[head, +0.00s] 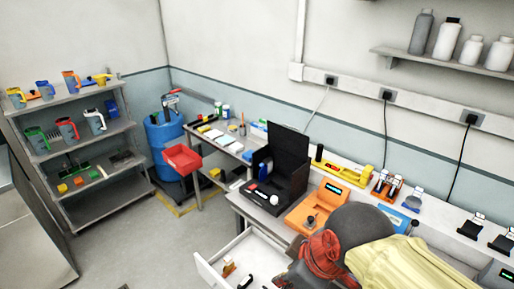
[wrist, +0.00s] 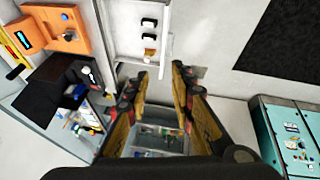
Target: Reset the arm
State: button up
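My gripper (wrist: 163,76) shows in the wrist view with its two yellow-brown and black fingers spread apart. Nothing is held between the fingertips. Past the fingers lie open floor and a shelf unit with small items. In the head view my arm, with dark grey, red and yellow parts, reaches in at the lower right over the workbench front. I cannot make out the fingers there.
An open white drawer (head: 207,270) with small items juts out beside my arm; the drawer also shows in the wrist view (wrist: 122,38). A black open case (head: 292,183) and an orange device (head: 325,203) stand on the bench. A loaded shelf rack (head: 100,205) stands left.

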jog(key=s+d+f+m+t+h+b, duration=0.1)
jog(key=s+d+f+m+h+b, duration=0.1)
jog(key=d+f+m+b, duration=0.6)
jog(key=s+d+f+m, duration=0.1)
jog(key=d+m, duration=0.2)
jog(key=d, duration=0.2)
jog(key=shift+s+f+t, duration=0.25)
jog(key=shift+s+t, duration=0.05)
jog(key=shift+s, duration=0.1)
